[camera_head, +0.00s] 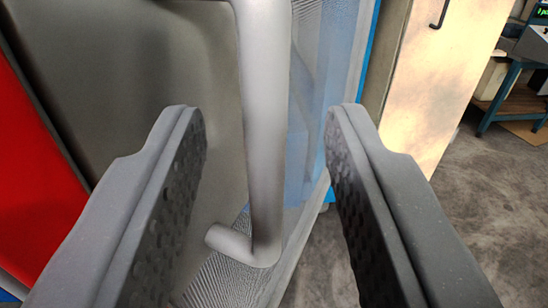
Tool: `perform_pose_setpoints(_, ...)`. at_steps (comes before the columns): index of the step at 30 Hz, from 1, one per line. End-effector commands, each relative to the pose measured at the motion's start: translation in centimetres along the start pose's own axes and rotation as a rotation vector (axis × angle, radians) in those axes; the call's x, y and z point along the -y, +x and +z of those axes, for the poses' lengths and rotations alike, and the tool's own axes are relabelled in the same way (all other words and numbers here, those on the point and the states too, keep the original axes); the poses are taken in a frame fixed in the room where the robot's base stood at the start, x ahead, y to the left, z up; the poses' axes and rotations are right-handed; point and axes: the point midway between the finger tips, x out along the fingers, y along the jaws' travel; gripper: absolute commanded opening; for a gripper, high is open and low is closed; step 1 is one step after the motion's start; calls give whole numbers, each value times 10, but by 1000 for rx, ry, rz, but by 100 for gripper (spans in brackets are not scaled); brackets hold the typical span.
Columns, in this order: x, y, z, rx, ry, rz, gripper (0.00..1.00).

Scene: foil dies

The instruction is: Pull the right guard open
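My gripper (263,125) is open, with one dark grey finger on each side of a pale metal bar handle (264,110). The handle runs nearly upright and bends at its lower end toward the panel behind it. Neither finger appears to touch it; a gap shows on both sides. The right guard (315,90) shows behind the handle as a bluish see-through panel with a metal edge. Whether it stands open or shut is unclear. The handle's upper end runs out of the picture.
A red panel (25,170) and a grey-brown metal surface (110,60) lie to the left. A beige cabinet (440,75) with a dark handle stands at the right. A blue-legged bench (510,90) is farther back. Grey floor (480,190) is clear at the lower right.

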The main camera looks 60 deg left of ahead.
Motion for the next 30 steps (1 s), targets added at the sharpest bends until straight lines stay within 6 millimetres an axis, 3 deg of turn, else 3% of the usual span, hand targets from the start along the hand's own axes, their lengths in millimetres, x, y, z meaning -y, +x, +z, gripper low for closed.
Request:
perform_pose_setpoints(7,-2,-53,4,1,-1,2,35)
perform_pose_setpoints(13,-2,-80,4,1,2,1,35)
perform_pose_setpoints(18,-2,-90,3,3,1,-1,35)
perform_pose_setpoints(27,-1,-91,3,2,3,-3,35)
perform_pose_setpoints(28,-1,-91,3,2,3,-3,33)
perform_pose_setpoints(30,-1,-91,3,2,3,-3,13)
